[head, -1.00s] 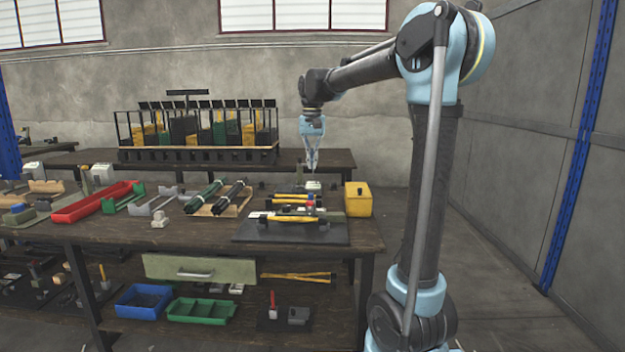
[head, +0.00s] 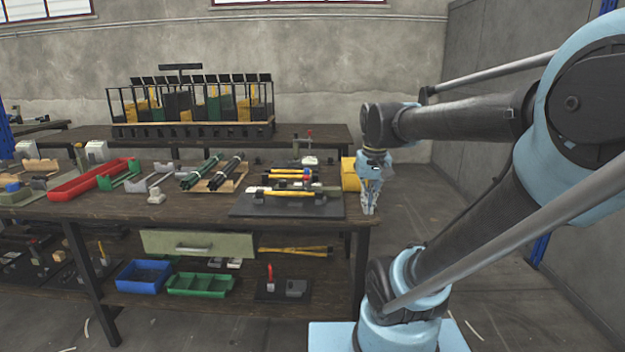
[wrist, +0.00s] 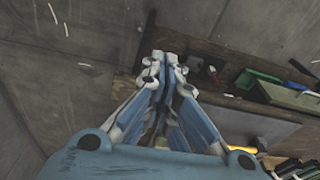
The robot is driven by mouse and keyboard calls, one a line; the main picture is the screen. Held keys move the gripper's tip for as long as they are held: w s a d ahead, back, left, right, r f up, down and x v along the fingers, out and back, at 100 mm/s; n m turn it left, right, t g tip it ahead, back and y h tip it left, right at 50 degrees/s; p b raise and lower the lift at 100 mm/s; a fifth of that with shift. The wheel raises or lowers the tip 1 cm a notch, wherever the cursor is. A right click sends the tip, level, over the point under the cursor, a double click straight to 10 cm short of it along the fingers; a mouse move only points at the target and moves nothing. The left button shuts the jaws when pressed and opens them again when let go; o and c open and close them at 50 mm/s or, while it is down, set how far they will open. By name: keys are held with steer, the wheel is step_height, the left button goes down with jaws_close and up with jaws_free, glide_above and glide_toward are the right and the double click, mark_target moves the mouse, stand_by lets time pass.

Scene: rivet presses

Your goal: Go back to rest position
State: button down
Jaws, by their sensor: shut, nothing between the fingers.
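My gripper (head: 369,208) points down at the right edge of the workbench (head: 130,206) in the head view, in front of the yellow box (head: 349,176). The fingers are together and hold nothing. In the wrist view the gripper (wrist: 165,58) shows closed fingertips, with the bare floor and the bench's lower shelf below them. My arm reaches in from the right, its forearm about level.
A black mat (head: 240,206) with yellow-handled pieces lies on the bench left of my gripper. A red tray (head: 93,180) lies further left. A rack (head: 192,130) stands on the back bench. The floor (head: 405,220) right of the bench is clear.

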steer(key=s+d+f, duration=0.3)
steer(key=s+f, duration=0.6)
steer(key=f, duration=0.2)
steer(key=shift+s+d+f+t, duration=0.2)
steer(key=shift+s+f+t, duration=0.1)
steer(key=shift+f, duration=0.1)
steer(key=shift+w, duration=0.1)
steer(key=shift+w+f, duration=0.2)
steer(key=shift+w, duration=0.25)
